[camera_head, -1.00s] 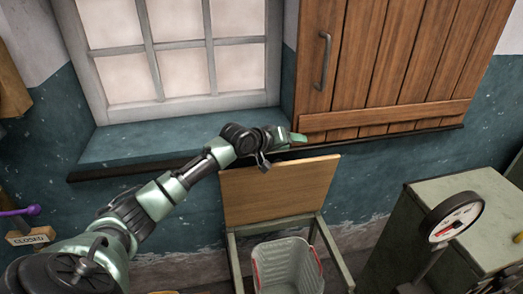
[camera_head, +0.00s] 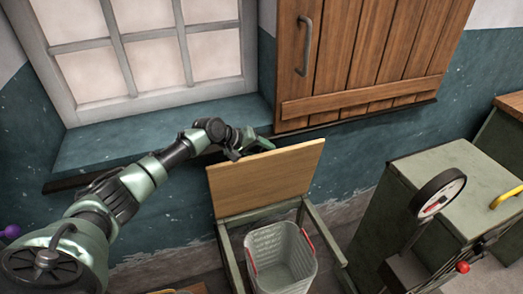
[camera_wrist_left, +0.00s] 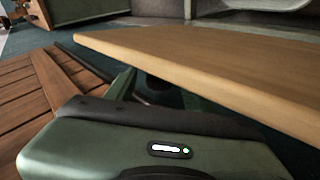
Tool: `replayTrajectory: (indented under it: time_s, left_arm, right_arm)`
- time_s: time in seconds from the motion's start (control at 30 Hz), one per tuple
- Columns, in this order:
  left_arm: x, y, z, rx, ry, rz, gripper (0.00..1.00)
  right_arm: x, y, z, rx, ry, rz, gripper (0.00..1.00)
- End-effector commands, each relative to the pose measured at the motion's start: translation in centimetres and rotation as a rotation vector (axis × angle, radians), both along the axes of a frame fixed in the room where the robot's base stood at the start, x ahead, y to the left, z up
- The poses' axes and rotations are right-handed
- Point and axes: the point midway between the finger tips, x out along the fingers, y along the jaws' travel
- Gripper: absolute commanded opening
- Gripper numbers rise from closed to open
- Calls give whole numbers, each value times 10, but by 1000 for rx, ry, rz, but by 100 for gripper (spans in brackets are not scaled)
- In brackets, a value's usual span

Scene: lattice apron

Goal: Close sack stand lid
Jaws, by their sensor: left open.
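The sack stand lid (camera_head: 268,178) is a flat pale wooden board. It stands raised and open at the back of the green sack stand frame (camera_head: 228,258), under the window sill. My left gripper (camera_head: 249,148) is open at the lid's upper edge, left of its middle. Whether it touches the board I cannot tell. In the left wrist view, the lid (camera_wrist_left: 225,70) crosses the upper right, close beyond the gripper's green housing (camera_wrist_left: 150,150); the fingertips are not clear there. My right gripper is not in view.
A grey bin (camera_head: 282,258) with red handles stands inside the frame. A green cabinet (camera_head: 440,190) and a dial gauge (camera_head: 438,193) stand to the right. The window sill (camera_head: 160,138) and a wooden shutter (camera_head: 365,60) are just behind my left arm.

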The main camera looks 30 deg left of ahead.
Motion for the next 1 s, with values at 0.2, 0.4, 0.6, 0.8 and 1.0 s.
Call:
replayTrajectory:
  time_s: [0.2,0.4,0.6,0.8,1.0]
  left_arm:
    - [1,-1,-2,2,-1,-1,54]
    - [1,-1,-2,1,-1,0,18]
    - [1,-1,-2,1,0,0,0]
    - [1,-1,-2,2,1,0,0]
    - [1,0,-2,2,1,0,0]
  right_arm:
    - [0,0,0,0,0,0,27]
    - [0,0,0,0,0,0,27]
    - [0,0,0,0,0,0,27]
    - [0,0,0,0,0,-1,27]
    - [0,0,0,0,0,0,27]
